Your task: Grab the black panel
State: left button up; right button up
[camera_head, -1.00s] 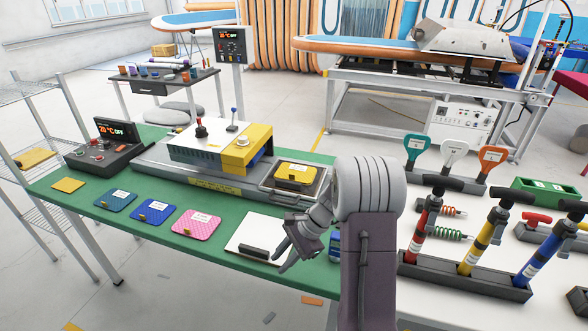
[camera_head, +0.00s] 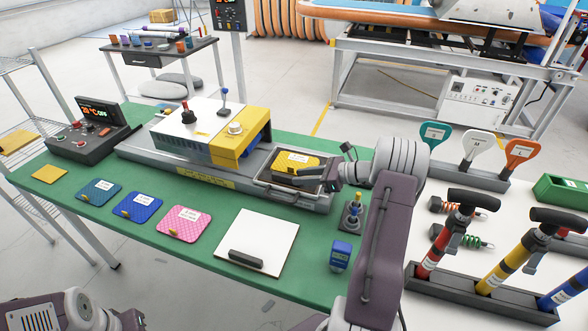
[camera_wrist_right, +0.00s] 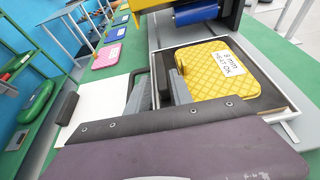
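A black panel (camera_wrist_right: 266,97) lies in a light metal tray frame (camera_wrist_right: 291,112) at the near end of the press; a yellow quilted pad (camera_wrist_right: 222,72) with a white label sits on it and hides most of it. In the head view the yellow pad (camera_head: 292,161) and tray (camera_head: 281,192) show partly behind my right gripper (camera_head: 312,176). In the right wrist view my right gripper (camera_wrist_right: 162,82) has its fingers apart at the tray's left edge, beside the pad. Whether they touch the panel I cannot tell. My left arm shows at bottom left of the head view; its fingers are out of view.
The press (camera_head: 205,131) stands behind the tray. Blue, teal and pink pads and a white board (camera_head: 257,240) with a black handle lie on the green table (camera_head: 200,255). A small joystick (camera_head: 352,213) and a blue box (camera_head: 340,254) stand near my right arm.

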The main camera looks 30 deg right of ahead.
aim_at(287, 176)
jog(key=shift+w+a+f, duration=0.15)
jog(key=shift+w+f, duration=0.15)
jog(key=shift+w, duration=0.15)
jog(key=x, duration=0.4)
jog(key=shift+w+a+r, duration=0.15)
jog(key=shift+a+r, duration=0.15)
jog(key=shift+a, duration=0.05)
jog(key=shift+w+a+f, duration=0.1)
jog(key=shift+w+f, duration=0.15)
jog(key=shift+w, duration=0.1)
jog(key=shift+s+r, duration=0.1)
grip_shut()
